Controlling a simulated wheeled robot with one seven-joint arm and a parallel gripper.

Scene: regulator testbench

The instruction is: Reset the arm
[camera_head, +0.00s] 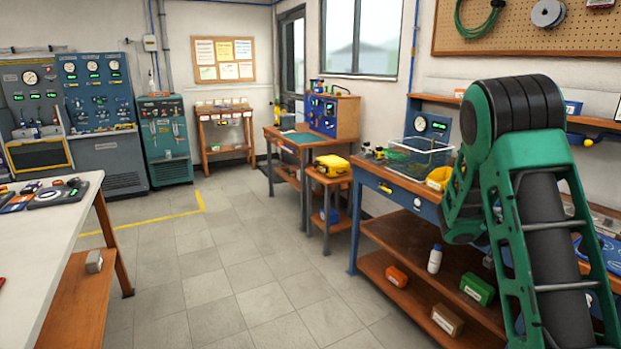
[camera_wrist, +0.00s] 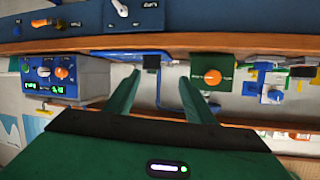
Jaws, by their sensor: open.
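My green arm stands large at the right of the head view, bent at a black-banded joint, in front of the right-hand workbench (camera_head: 375,228). Its gripper end is hidden behind the arm links there. In the wrist view my gripper (camera_wrist: 160,78) shows as two green fingers spread apart with nothing between them. Beyond the fingers are a green plate with an orange knob (camera_wrist: 212,77) and a blue pipe (camera_wrist: 162,95). I cannot tell how far the fingertips are from them.
A blue control box with knobs (camera_wrist: 52,74) is left in the wrist view. In the head view, a clear bin (camera_head: 428,150), white bottle (camera_head: 435,259) and small boxes occupy the right bench and its shelf. A white table (camera_head: 50,225) stands left. The tiled floor (camera_head: 215,270) between is clear.

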